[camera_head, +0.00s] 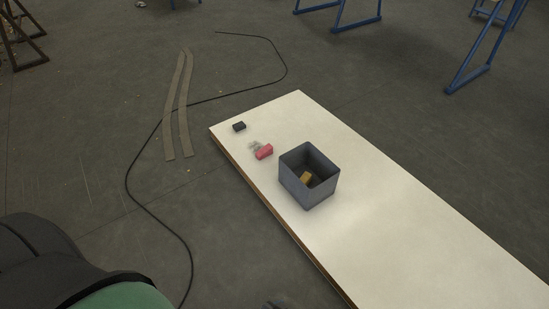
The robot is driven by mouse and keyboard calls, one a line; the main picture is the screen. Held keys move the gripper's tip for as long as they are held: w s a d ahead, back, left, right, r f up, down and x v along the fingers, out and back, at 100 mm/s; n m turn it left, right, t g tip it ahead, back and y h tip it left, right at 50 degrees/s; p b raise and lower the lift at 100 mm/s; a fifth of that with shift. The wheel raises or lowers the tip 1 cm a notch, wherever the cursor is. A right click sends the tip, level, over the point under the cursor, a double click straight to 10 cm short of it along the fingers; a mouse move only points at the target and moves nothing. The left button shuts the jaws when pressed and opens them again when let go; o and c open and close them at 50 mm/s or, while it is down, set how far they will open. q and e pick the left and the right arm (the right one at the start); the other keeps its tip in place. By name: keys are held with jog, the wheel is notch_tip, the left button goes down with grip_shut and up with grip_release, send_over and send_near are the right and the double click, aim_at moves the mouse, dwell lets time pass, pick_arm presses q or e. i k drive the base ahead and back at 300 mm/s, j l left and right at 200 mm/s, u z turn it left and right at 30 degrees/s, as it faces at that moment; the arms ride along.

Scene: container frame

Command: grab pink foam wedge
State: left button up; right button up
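The pink foam wedge (264,152) lies on the white table near its left edge, to the left of a grey open box. It looks like a small pinkish-red block, and its exact shape is too small to tell. A small pale grey, partly see-through item (255,146) lies against or just behind it; I cannot tell whether they touch. Neither of my grippers can be made out in the head view. A dark and green part of my own body fills the lower left corner.
The grey box (297,190) stands on the white table (400,240) with a yellow-brown block (306,177) inside. A small black block (239,126) lies near the far left corner. The table's right part is clear. A black cable (128,185) and blue trestles (470,75) are on the floor.

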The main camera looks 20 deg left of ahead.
aim_at(268, 150)
jog(key=i+j, duration=0.2)
jog(key=j, duration=0.15)
jog(key=i+j+z, duration=0.15)
jog(key=j, duration=0.2)
jog(key=i+j, duration=0.25)
jog(key=j, duration=0.15)
jog(key=i+j+z, duration=0.15)
jog(key=j, duration=0.2)
jog(key=i, duration=0.05)
